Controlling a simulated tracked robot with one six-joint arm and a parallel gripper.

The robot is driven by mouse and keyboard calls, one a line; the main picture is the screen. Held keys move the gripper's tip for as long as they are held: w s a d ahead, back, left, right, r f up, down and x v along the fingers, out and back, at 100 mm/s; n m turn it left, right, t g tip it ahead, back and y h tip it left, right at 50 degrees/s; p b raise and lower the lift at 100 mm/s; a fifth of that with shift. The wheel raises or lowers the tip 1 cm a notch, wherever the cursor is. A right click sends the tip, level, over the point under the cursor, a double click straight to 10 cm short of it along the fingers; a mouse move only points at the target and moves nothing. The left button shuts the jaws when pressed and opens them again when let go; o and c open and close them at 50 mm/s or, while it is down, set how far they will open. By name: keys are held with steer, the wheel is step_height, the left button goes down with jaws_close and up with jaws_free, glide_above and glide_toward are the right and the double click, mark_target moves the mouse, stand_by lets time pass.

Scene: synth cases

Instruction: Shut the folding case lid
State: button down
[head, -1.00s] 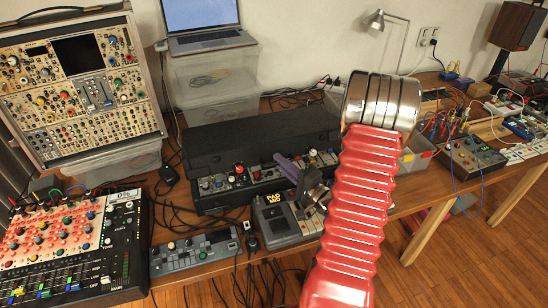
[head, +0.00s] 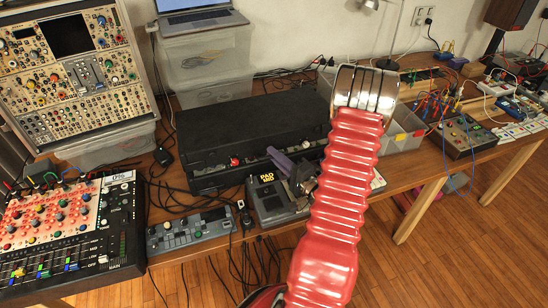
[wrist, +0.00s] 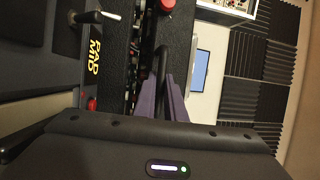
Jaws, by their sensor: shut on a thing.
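The black folding case (head: 213,183) stands on the wooden table, mid-picture in the head view. Its lid (head: 255,118) is tilted low over the body, with a narrow gap at the front where a few knobs show. My gripper (head: 275,156) has purple fingers and is at the front edge of the lid. In the wrist view its fingers (wrist: 163,85) are closed around a dark, curved, handle-like part of the lid. My red arm hides the right end of the case. The exact contact is hard to see.
A grey pad device (head: 270,204) sits close in front of the case, under my gripper. A small blue-grey unit (head: 190,234) and a large mixer (head: 125,225) stand to the left. Clear plastic boxes (head: 207,62) stand behind. Loose cables lie around.

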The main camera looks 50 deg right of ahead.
steer(key=shift+w+a+r+y, duration=0.1)
steer(key=shift+w+a+y, duration=0.2)
steer(key=shift+w, duration=0.1)
steer(key=c, duration=2.1)
jaws_free()
steer(key=shift+s, duration=0.1)
steer(key=shift+s, duration=0.75)
steer(key=s, duration=0.4)
steer(key=s+f, duration=0.1)
steer(key=s, duration=0.3)
steer(key=s+a, duration=0.1)
steer(key=s, duration=0.3)
steer(key=shift+s+f, duration=0.2)
steer(key=shift+s, duration=0.2)
